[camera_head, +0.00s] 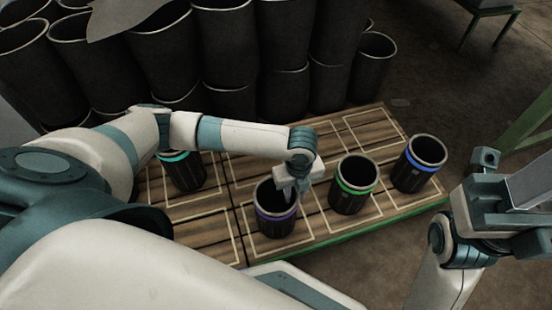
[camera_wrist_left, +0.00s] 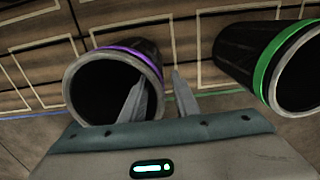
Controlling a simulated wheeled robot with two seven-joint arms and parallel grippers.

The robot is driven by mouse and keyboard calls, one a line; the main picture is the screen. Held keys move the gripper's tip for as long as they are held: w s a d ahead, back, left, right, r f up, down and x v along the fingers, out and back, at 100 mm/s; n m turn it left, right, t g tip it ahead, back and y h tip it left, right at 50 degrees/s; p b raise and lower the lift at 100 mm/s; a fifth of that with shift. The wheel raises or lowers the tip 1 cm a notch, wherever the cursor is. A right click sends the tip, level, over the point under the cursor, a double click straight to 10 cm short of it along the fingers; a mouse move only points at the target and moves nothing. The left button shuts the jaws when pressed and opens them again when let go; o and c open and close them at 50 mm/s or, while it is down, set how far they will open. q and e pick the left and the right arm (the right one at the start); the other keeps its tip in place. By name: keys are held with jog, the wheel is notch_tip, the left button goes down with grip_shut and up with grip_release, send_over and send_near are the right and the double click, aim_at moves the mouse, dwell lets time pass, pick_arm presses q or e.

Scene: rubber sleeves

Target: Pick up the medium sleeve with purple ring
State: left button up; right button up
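The black sleeve with the purple ring (camera_head: 277,222) stands upright on the wooden pallet (camera_head: 213,238), near its front edge. My left gripper (camera_head: 287,196) reaches down at the rim of this sleeve. In the left wrist view the sleeve's purple ring (camera_wrist_left: 140,55) shows around its open end. There the left gripper's fingers (camera_wrist_left: 160,85) are apart: one overlaps the sleeve's opening, the other is beyond the rim to the right. Contact with the wall cannot be told. My right gripper (camera_head: 487,160) is at the right, away from the sleeves; its fingers are not clear.
A green-ringed sleeve (camera_head: 351,197) and a blue-ringed sleeve (camera_head: 412,178) stand to the right on the pallet. A teal-ringed sleeve (camera_head: 184,175) is partly behind my left arm. Large black sleeves (camera_head: 228,45) are stacked behind. Some marked pallet rectangles are empty.

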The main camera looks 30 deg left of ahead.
pick_arm(q)
jog(key=shift+f, duration=0.45)
grip_shut()
dwell(1.4)
